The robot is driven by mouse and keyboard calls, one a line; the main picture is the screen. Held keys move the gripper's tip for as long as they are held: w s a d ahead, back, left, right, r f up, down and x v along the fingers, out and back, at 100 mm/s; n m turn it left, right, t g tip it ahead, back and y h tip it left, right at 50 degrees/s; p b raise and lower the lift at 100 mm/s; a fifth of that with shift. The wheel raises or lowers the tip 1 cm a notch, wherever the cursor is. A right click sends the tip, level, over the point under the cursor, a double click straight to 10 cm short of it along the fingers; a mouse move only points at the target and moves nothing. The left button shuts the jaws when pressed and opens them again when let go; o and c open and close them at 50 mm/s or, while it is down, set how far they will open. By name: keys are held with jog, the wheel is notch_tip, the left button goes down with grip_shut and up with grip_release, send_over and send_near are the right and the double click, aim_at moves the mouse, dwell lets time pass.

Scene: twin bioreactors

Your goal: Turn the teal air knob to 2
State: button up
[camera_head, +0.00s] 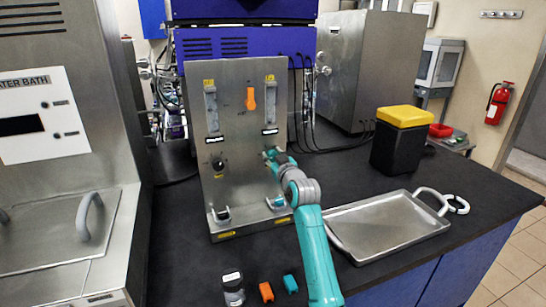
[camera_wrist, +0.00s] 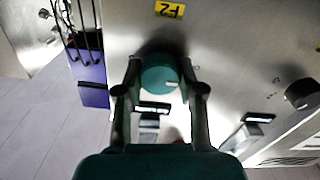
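The teal air knob (camera_wrist: 158,76) is on the steel panel (camera_head: 232,135), between my fingers in the wrist view. Its white mark points to the right in that view. Dial marks beside it are too small to read. My gripper (camera_wrist: 162,74) has one finger on each side of the knob, with what looks like a narrow gap on both sides.
A black knob (camera_head: 218,164) is left on the panel, and an orange lever (camera_head: 251,98) is higher up. A steel tray (camera_head: 385,228) lies to the right, before a black bin with a yellow lid (camera_head: 402,117). Small orange (camera_head: 266,292) and teal (camera_head: 290,283) pieces lie in front.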

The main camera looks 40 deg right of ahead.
jog(key=shift+c, duration=0.8)
jog(key=shift+m, duration=0.3)
jog(key=m, duration=1.1)
jog(key=shift+d, duration=0.15)
jog(key=m, duration=0.6)
jog(key=shift+f, duration=0.15)
jog(key=m, duration=0.6)
jog(key=shift+f, duration=0.1)
